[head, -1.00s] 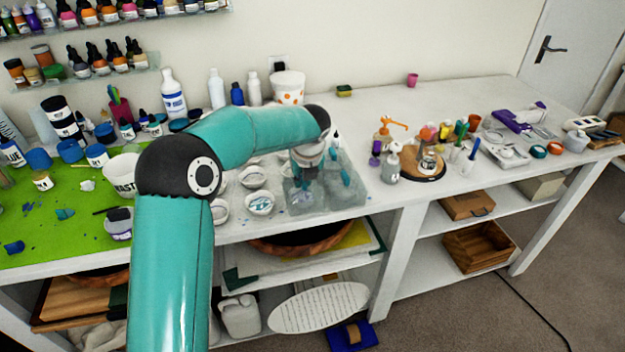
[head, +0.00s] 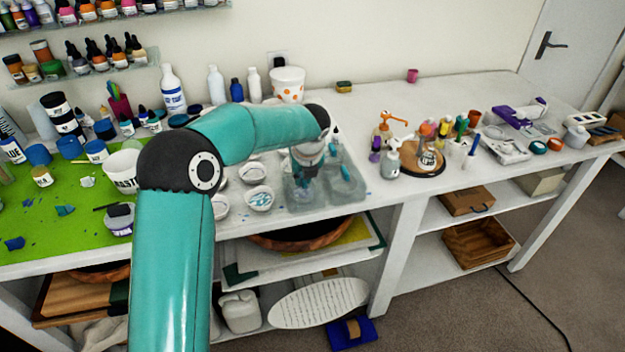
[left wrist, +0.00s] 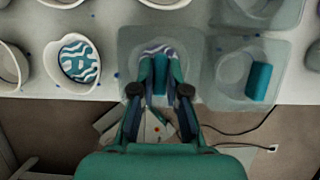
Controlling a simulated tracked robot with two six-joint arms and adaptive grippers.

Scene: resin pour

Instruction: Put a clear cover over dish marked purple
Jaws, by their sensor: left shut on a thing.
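My left gripper (head: 303,172) points down over the front of the bench, and it also shows in the left wrist view (left wrist: 160,75). It is shut on the teal knob of a square clear cover (left wrist: 128,48). Purple and white swirls of a dish (left wrist: 158,47) show by the fingertips, partly hidden by them. The cover lies around this dish in the view; I cannot tell whether it rests on the bench. A second clear cover (left wrist: 220,90) with a teal knob (left wrist: 260,80) is just to the right, and also shows in the head view (head: 346,186). My right gripper is not in view.
A dish with blue-teal swirls (left wrist: 78,60) stands left of the held cover, with several white cups around it. A green mat (head: 60,225) with jars lies at the left. A round wooden board (head: 418,170) with tools is further right. The bench front edge is close.

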